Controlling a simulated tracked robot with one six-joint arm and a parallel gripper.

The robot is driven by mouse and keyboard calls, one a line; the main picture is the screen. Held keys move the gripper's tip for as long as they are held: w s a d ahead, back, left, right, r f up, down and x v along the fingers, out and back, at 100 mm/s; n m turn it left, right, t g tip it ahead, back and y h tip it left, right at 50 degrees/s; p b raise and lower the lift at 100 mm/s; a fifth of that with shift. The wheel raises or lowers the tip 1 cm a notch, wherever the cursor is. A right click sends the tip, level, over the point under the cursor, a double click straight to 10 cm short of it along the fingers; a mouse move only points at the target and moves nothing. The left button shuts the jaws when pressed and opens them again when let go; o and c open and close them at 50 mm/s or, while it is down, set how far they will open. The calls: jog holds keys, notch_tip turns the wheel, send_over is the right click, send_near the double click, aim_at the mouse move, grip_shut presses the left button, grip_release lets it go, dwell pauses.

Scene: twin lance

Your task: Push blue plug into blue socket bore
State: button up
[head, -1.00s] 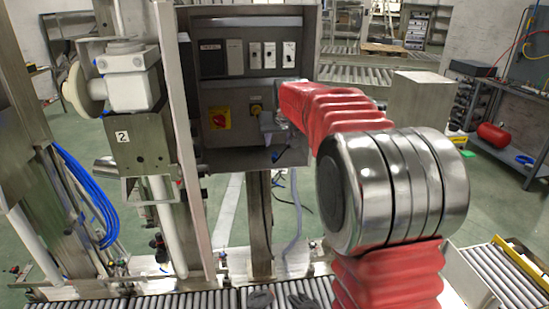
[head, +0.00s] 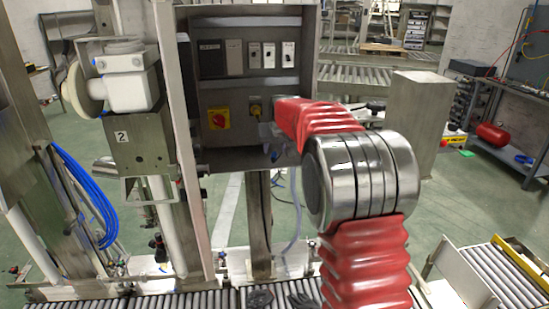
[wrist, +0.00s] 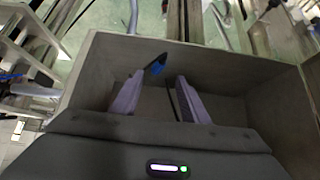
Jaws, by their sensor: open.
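The blue plug (wrist: 157,67) shows in the wrist view as a small blue piece with a dark end, just beyond and between my fingertips. In the head view a small blue spot (head: 275,156) shows low in the open grey cabinet, below my gripper (head: 267,133). My gripper (wrist: 161,77) is open, its two purple fingers apart on either side of the line to the blue piece. I cannot tell whether a finger touches it. The blue socket bore cannot be made out; whether the plug sits in it is unclear.
The cabinet (head: 181,100) has side walls and a bottom lip close around my gripper. A red switch on a yellow plate (head: 218,118) and a yellow connector (head: 256,111) sit on its panel. A roller conveyor (head: 180,299) runs below. A steel post stands left.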

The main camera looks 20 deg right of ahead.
aim_at(274, 155)
jog(key=shift+w+d+f, duration=0.1)
jog(key=shift+w+f, duration=0.3)
jog(key=shift+f, duration=0.1)
jog(key=shift+x, duration=2.6)
jog(key=shift+d, duration=0.1)
grip_shut()
